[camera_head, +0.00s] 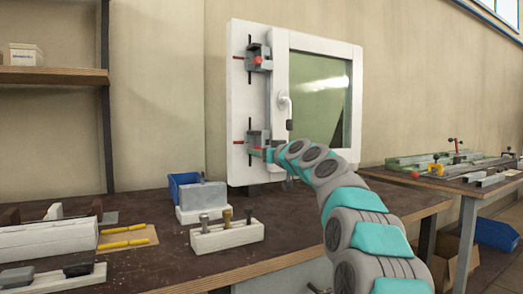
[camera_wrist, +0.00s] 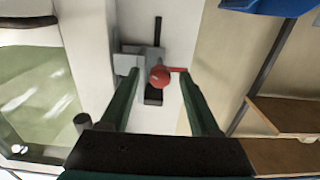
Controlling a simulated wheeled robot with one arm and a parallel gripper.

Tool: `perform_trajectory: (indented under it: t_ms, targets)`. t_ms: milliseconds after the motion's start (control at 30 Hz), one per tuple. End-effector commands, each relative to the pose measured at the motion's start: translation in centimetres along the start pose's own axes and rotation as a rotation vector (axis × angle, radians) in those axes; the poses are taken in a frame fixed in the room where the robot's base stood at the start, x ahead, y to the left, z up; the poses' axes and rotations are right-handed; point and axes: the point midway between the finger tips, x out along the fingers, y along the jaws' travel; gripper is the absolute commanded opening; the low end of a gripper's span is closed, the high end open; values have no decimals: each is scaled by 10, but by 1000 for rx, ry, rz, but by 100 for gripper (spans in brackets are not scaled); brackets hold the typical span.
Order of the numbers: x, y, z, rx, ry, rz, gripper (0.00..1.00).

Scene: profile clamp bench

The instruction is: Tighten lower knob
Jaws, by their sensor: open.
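A white framed panel (camera_head: 238,100) with a window stands upright at the back of the bench. Two grey clamps sit on its left side, the upper one with a red knob (camera_head: 258,60). My gripper (camera_head: 268,154) is at the lower clamp (camera_head: 255,137) and hides its knob in the head view. In the wrist view the red lower knob (camera_wrist: 159,76) with a short red arm lies between the two fingertips of my gripper (camera_wrist: 158,74). The fingers are apart; the red arm reaches close to the right fingertip, and I cannot tell whether they touch.
A white door handle (camera_head: 285,101) is right of the clamps. On the bench (camera_head: 180,265) stand a blue bin (camera_head: 182,184), a grey block (camera_head: 202,196) and a white holder with bolts (camera_head: 228,236). A second table (camera_head: 460,186) with fixtures is at the right.

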Motion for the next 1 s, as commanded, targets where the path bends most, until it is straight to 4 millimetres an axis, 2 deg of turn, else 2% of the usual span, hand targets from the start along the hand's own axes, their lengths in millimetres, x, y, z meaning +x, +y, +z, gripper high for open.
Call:
perform_trajectory:
  t_ms: [233, 767, 1000]
  targets:
    - [0, 0, 0, 0, 0, 0, 61]
    - [0, 0, 0, 0, 1, 0, 1]
    - [0, 0, 0, 0, 1, 0, 0]
